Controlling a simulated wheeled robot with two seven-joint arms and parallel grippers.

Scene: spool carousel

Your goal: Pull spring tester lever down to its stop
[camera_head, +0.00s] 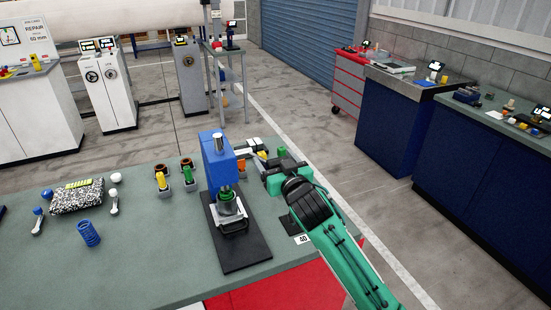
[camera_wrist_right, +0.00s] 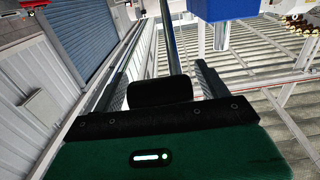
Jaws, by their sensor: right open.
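The spring tester (camera_head: 217,165) stands on the workbench, with a blue head on a column and a black base plate (camera_head: 245,252). A spring sits in a green and metal holder (camera_head: 230,203) under the head. My right gripper (camera_head: 272,168) is just right of the blue head. The right wrist view shows its two fingers open (camera_wrist_right: 162,78). Between them is a thin rod with a black grip (camera_wrist_right: 160,91), which looks like the tester's lever; I see no finger closed on it. The blue head (camera_wrist_right: 225,8) is at the top. The lever is mostly hidden in the head view. My left gripper is out of view.
On the bench, a blue spring (camera_head: 89,234), a speckled box (camera_head: 77,196) and small holders (camera_head: 162,182) with coloured parts lie left of the tester. A red tool cabinet (camera_head: 349,85) and blue counters (camera_head: 404,120) stand beyond open floor at right.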

